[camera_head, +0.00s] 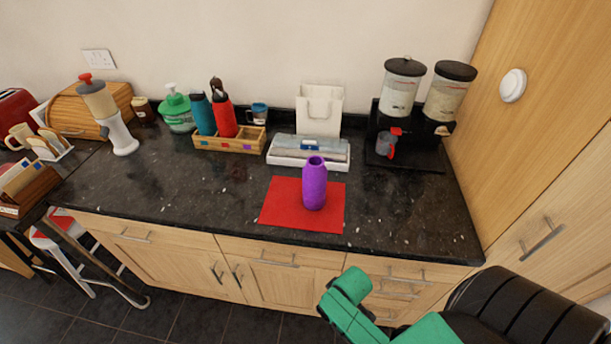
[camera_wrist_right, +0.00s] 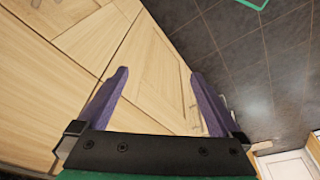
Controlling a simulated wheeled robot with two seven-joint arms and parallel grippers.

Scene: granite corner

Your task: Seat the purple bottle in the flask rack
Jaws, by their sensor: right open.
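The purple bottle (camera_head: 315,186) stands upright on a red mat (camera_head: 277,214) near the counter's front edge. The flask rack (camera_head: 226,146) is a low wooden rack with coloured squares on its front, farther back and left of the bottle. A teal bottle (camera_head: 203,116) and a red bottle (camera_head: 224,118) stand in it; its right-hand part looks empty. My right gripper (camera_wrist_right: 158,76) is open and empty in the right wrist view, facing cabinet doors and floor, away from the bottle. In the head view only my green and black right arm shows, in front of the counter. My left gripper is not in view.
A white tray with folded cloths (camera_head: 308,163) lies behind the mat. A white bag (camera_head: 320,110) and a blue mug (camera_head: 259,113) stand near the wall. The counter left of the mat is clear.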

